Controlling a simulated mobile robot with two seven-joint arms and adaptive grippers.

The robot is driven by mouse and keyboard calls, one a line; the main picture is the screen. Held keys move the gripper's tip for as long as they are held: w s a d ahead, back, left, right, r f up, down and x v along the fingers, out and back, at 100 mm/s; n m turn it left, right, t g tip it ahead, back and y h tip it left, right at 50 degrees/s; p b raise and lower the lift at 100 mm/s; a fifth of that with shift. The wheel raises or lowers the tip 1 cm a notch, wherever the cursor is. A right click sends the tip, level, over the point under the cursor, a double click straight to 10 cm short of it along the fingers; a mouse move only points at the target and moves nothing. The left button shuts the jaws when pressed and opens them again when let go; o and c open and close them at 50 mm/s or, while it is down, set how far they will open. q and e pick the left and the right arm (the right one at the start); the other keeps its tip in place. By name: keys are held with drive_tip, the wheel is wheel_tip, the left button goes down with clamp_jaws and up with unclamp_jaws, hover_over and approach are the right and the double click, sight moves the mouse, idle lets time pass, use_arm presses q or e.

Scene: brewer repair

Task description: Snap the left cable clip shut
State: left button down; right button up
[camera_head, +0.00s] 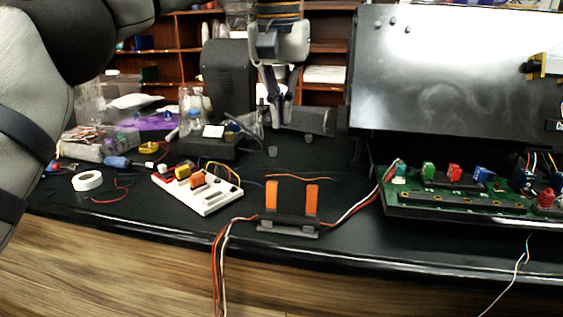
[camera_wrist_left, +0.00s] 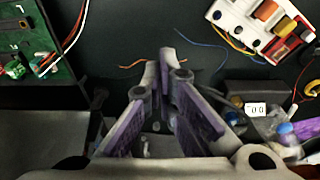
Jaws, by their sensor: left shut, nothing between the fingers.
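The left cable clip (camera_head: 271,195) is an upright orange flap on a dark holder (camera_head: 289,222) at the table's front edge. A second orange flap (camera_head: 312,198) stands upright to its right. Red, white and dark cables (camera_head: 226,240) pass through the holder and hang over the front edge on the left. My left gripper (camera_head: 281,118) hangs above the back of the table, behind and above the flaps, clear of them. Its fingertips (camera_wrist_left: 165,60) are together with nothing between them. The clip does not show in the left wrist view. My right gripper is out of view.
A green circuit board (camera_head: 470,200) with a large dark panel (camera_head: 450,75) stands right. A white block (camera_head: 208,199) with coloured parts sits left of the clips. A loose orange wire (camera_head: 293,177) lies behind them. White tape (camera_head: 87,180) and clutter fill the left.

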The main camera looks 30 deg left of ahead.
sight(272, 194)
use_arm(q)
drive_tip(key=f, duration=0.3)
drive_tip(key=w+f, duration=0.1)
drive_tip(key=f, duration=0.5)
drive_tip(key=shift+w+a+f, duration=0.25)
drive_tip(key=shift+w+f, duration=0.05)
drive_tip(key=s, duration=0.1)
drive_tip(key=s+p, duration=0.1)
drive_tip(key=s+r, duration=0.1)
drive_tip(key=shift+s+d+r+p, duration=0.1)
drive_tip(key=shift+d+p, duration=0.2)
drive_tip(key=shift+d, duration=0.1)
drive_tip(key=shift+s, duration=0.3)
drive_tip(key=shift+d+f, duration=0.1)
drive_tip(key=shift+f, duration=0.3)
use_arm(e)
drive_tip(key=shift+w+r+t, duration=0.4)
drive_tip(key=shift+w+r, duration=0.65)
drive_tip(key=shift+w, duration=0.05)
use_arm(q)
drive_tip(key=shift+w, duration=0.1)
